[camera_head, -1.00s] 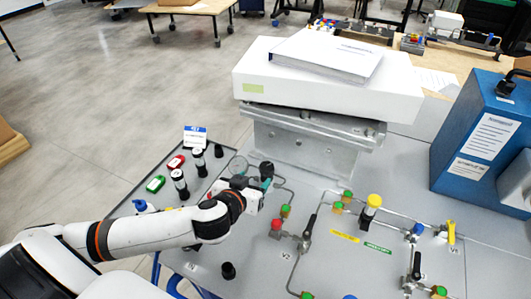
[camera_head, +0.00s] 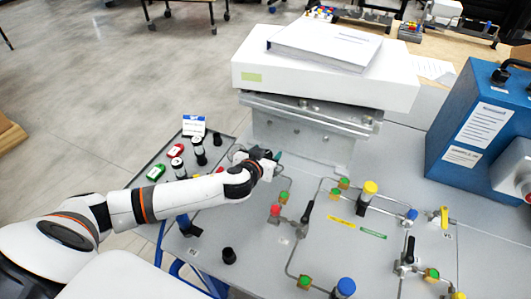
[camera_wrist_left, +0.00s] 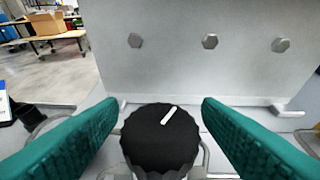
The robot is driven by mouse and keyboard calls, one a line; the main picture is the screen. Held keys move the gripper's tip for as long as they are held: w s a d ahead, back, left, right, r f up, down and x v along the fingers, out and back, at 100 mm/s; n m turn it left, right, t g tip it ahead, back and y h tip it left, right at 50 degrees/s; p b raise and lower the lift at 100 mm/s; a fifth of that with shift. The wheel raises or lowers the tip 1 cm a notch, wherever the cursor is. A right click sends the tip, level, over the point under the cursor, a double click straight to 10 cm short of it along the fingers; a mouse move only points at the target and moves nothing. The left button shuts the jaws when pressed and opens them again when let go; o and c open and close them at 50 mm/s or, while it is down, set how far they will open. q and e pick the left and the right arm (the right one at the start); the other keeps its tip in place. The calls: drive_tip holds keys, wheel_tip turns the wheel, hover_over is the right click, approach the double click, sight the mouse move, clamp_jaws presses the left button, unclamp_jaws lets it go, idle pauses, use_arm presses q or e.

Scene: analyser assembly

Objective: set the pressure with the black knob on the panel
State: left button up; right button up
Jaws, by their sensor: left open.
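The black knob (camera_wrist_left: 160,138) stands in the left wrist view, round and ribbed, with a white pointer line on its top that slants up to the right. My left gripper (camera_wrist_left: 160,108) is open. Its two teal fingers are on either side of the knob, with a visible gap at each side. In the head view my left gripper (camera_head: 276,158) is at the panel (camera_head: 225,222), just in front of the grey bracket, and its wrist largely hides the knob. My right gripper is not in view.
A grey metal bracket (camera_head: 300,140) with bolts rises just behind the knob and carries a white box (camera_head: 320,85). Pipes, valves and coloured fittings cover the panel to the right. Black-and-white cylinders (camera_head: 198,150) stand on a tray at the left. A blue case (camera_head: 480,130) stands at the right.

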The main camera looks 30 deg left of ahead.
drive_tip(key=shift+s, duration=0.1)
use_arm(q)
drive_tip(key=c, duration=1)
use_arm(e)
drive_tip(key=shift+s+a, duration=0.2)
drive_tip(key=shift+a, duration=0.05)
use_arm(q)
drive_tip(key=shift+m+h, duration=0.3)
